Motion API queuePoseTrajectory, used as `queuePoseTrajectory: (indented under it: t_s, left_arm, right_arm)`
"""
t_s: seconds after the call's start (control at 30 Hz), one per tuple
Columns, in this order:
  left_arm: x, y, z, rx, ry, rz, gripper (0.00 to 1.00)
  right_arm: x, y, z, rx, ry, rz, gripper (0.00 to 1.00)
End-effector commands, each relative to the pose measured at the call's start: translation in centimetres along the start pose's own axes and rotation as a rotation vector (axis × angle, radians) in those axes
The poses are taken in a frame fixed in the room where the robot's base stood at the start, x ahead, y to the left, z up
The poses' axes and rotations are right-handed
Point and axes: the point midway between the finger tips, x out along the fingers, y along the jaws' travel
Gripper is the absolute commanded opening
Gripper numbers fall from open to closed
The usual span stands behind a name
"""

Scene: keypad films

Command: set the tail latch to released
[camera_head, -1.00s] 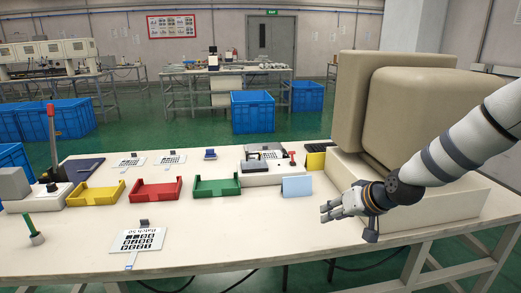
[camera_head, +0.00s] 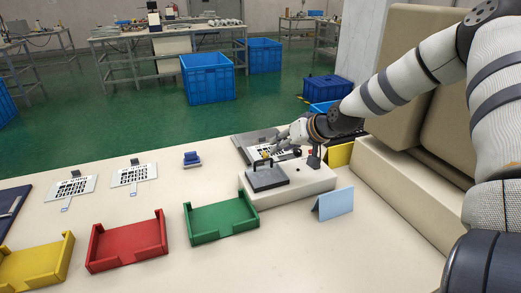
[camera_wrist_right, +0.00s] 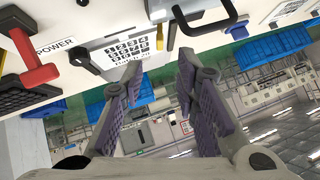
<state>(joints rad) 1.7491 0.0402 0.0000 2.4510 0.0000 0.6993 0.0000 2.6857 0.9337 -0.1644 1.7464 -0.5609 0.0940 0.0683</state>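A pale fixture (camera_head: 305,185) stands on the bench, with a dark lid and handle (camera_head: 266,176) on it. A keypad film (camera_wrist_right: 125,52) lies at its far side. In the right wrist view a yellow latch-like piece (camera_wrist_right: 160,37) and a black bent lever (camera_wrist_right: 84,62) sit on either side of the film. I cannot tell which is the tail latch, nor its setting. My right gripper (camera_head: 280,142) is over the fixture's far side; its fingers (camera_wrist_right: 162,85) are spread apart with nothing between them. My left gripper is out of view.
A red lever (camera_wrist_right: 35,65) stands by a POWER label. Green (camera_head: 222,218), red (camera_head: 128,242) and yellow (camera_head: 38,262) trays lie left of the fixture. A light blue card (camera_head: 334,203) stands at front right. Large beige blocks (camera_head: 410,175) bound the right side.

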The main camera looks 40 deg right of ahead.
Motion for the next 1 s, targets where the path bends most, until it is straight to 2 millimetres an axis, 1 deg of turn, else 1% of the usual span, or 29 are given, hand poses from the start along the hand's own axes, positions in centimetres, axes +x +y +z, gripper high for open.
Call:
queuePoseTrajectory:
  t_s: [0.03,0.1,0.23,0.3,0.4,0.53,0.77,0.8,0.87,0.9,0.93,1.0]
  left_arm:
    - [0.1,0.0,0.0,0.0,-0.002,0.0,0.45]
    - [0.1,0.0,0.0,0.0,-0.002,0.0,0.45]
    - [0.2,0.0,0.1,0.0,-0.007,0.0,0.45]
    - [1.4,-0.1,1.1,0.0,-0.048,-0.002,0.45]
    - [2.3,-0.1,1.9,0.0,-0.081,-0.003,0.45]
    - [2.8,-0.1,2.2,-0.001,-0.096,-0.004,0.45]
    - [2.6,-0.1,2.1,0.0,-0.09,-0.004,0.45]
    - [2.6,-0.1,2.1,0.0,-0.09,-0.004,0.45]
    - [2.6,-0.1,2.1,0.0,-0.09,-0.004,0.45]
    - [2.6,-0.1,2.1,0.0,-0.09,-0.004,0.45]
    - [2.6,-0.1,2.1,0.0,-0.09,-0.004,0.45]
    - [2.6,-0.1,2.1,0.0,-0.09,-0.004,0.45]
  right_arm:
    - [1.2,0.2,0.3,-0.001,-0.006,0.004,0.28]
    - [2.8,0.3,0.3,0.0,-0.006,0.005,0.28]
    - [5.5,0.3,0.4,0.001,-0.006,0.005,0.28]
    - [7.5,0.5,0.8,0.0,-0.014,0.008,0.28]
    - [9.2,0.5,0.9,0.0,-0.016,0.009,0.28]
    - [9.9,0.3,0.6,0.0,-0.009,0.005,0.28]
    - [9.7,0.0,0.0,0.0,0.0,0.0,0.28]
    - [9.7,0.0,0.0,0.0,0.0,0.0,0.26]
    - [9.7,0.0,0.0,0.0,0.0,0.0,0.12]
    - [9.7,0.0,0.0,0.0,0.0,0.0,0.03]
    - [9.7,0.0,0.0,0.0,-0.001,0.0,0.0]
    - [9.7,0.0,0.1,0.0,-0.001,0.0,0.0]
